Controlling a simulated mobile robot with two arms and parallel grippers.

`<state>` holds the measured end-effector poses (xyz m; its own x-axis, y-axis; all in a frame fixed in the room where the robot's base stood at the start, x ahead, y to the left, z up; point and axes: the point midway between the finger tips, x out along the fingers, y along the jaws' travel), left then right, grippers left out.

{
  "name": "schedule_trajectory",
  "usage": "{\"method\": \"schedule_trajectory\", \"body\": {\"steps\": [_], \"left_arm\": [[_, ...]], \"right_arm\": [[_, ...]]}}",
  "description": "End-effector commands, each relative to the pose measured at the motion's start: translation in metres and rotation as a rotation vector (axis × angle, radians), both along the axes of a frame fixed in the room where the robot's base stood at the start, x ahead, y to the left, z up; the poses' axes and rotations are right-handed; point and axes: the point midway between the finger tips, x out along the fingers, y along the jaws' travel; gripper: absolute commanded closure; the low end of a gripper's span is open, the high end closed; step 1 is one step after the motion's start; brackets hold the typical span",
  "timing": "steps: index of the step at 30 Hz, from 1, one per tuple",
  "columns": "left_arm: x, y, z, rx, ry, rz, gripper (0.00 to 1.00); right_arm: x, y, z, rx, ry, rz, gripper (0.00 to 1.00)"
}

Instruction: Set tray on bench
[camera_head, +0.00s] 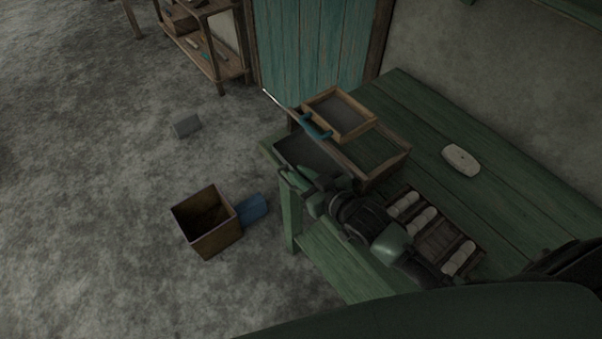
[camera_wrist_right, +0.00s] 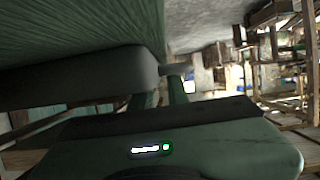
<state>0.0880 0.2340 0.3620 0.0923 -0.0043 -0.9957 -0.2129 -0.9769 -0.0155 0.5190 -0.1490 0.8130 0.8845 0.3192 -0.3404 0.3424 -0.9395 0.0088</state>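A shallow wooden tray (camera_head: 368,124) with a dark grey floor sits tilted on a larger open wooden box (camera_head: 383,172) at the left end of the green bench (camera_head: 490,145). My right gripper (camera_head: 291,178) is at the bench's left edge, in front of the box and apart from the tray. In the right wrist view a grey bar (camera_wrist_right: 85,78) lies close to the green fingers (camera_wrist_right: 165,92). I cannot tell whether the fingers are apart or closed. My left gripper is out of view.
A teal-handled tool (camera_head: 314,126) lies against the tray's left side. A rack of pale spools (camera_head: 440,238) and a pale oval block (camera_head: 461,159) are on the bench.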

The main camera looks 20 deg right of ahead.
Motion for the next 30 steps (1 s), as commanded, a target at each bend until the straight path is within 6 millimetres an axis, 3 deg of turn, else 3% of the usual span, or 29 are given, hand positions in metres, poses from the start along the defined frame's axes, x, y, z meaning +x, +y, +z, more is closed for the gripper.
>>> {"method": "schedule_trajectory", "body": {"steps": [13,24,30], "left_arm": [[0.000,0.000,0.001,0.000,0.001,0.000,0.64],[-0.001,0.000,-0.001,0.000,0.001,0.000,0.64],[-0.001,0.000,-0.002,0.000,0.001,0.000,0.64]], "right_arm": [[-0.005,-0.002,0.004,-0.001,0.003,0.000,0.76],[-0.072,-0.025,0.028,-0.001,0.005,0.001,0.76],[-0.098,-0.035,0.039,-0.001,0.002,0.000,0.76]]}}
